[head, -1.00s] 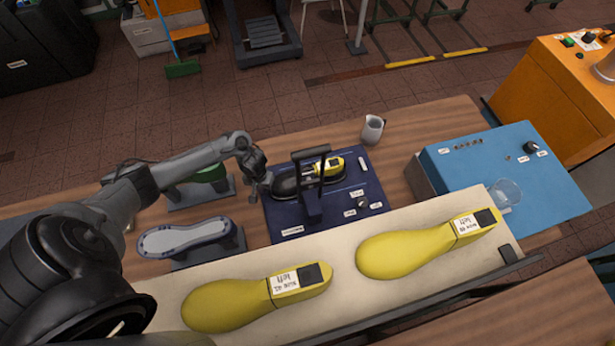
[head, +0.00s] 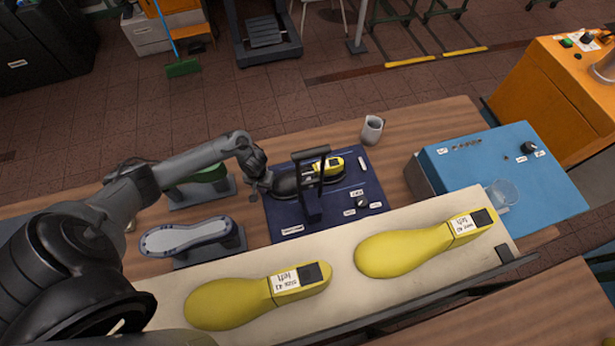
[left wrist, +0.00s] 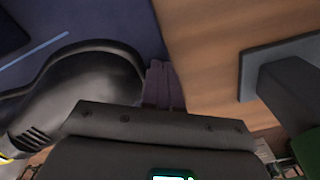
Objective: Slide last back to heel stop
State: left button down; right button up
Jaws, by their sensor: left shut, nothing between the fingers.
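The last (head: 333,166) lies on the dark blue fixture board (head: 290,222). Its yellow heel end points right, and a black upper (head: 286,182) covers its toe end. A black upright frame (head: 311,190) stands across it and hides its middle. I cannot make out a separate heel stop at the heel. My left gripper (head: 268,187) is at the toe end, at the board's left edge. In the left wrist view its fingers (left wrist: 161,85) are shut and empty beside the rounded black toe (left wrist: 90,85); whether they touch it I cannot tell. My right gripper is not in view.
Two large yellow lasts (head: 232,303) (head: 400,253) lie on a pale bench in front. A grey sole-shaped stand (head: 187,239) and a green stand (head: 203,179) are left of the board. A mug (head: 372,130) is behind; a blue box (head: 500,165) stands right.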

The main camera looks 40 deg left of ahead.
aim_at(282, 181)
pick_arm(q)
jog(key=shift+w+d, duration=0.1)
jog(key=shift+w, duration=0.1)
jog(key=shift+w+d, duration=0.35)
jog(key=shift+w, duration=0.2)
jog(key=shift+w+d, duration=0.3)
jog(key=shift+w, duration=0.2)
jog(key=shift+w+d, duration=0.4)
jog(key=shift+w, duration=0.3)
jog(key=shift+w+d, duration=0.35)
jog(key=shift+w, duration=0.35)
jog(key=shift+w+d, duration=0.4)
jog(key=shift+w, duration=0.2)
jog(key=shift+s+r, duration=0.1)
